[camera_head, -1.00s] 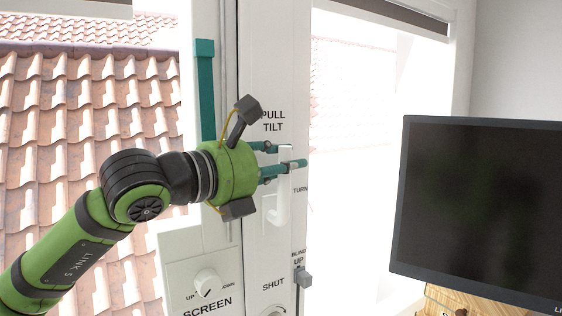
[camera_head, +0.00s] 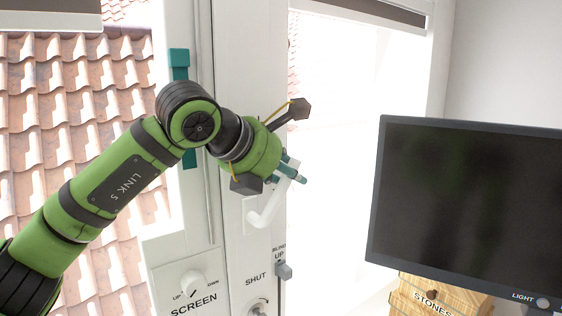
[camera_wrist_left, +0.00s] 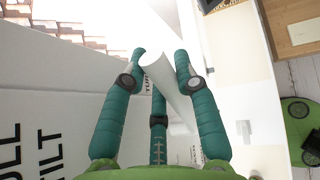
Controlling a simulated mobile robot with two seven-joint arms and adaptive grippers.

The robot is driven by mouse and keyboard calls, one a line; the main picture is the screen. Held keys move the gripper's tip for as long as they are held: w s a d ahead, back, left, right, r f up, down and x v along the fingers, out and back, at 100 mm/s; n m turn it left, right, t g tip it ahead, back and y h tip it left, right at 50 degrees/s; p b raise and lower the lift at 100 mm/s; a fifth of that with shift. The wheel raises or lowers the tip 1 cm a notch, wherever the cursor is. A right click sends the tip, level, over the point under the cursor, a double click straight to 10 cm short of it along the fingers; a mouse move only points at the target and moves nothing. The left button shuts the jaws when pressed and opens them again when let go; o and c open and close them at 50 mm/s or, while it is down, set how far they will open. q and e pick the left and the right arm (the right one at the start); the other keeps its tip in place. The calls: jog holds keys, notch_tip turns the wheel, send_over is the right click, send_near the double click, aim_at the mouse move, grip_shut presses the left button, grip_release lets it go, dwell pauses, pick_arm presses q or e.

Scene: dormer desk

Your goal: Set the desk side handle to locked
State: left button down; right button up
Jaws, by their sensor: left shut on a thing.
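The desk side handle (camera_head: 265,212) is a white lever on the white window post left of the monitor. It slants from a curved lower end up and right toward my left gripper (camera_head: 293,174). In the left wrist view the teal fingers (camera_wrist_left: 158,72) are shut around the white handle bar (camera_wrist_left: 168,78), which lies between them. The handle's upper part is partly hidden by the fingers in the head view. My right gripper is not in view.
A dark monitor (camera_head: 465,205) stands at the right above a wooden box marked STONES (camera_head: 440,298). Below the handle are a grey blind switch (camera_head: 284,271), a SHUT knob (camera_head: 258,307) and a SCREEN knob (camera_head: 193,283). A teal bar (camera_head: 180,65) is on the frame at left.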

pick_arm(q)
jog(key=shift+d+f, duration=0.2)
jog(key=shift+f, duration=0.1)
jog(key=c, duration=0.9)
grip_release()
jog(key=shift+s+r, duration=0.1)
jog(key=shift+r, duration=0.1)
jog(key=shift+a+r, duration=0.1)
jog(key=v, duration=1.1)
jog(key=shift+s+r, duration=0.2)
jog(key=shift+r, duration=0.1)
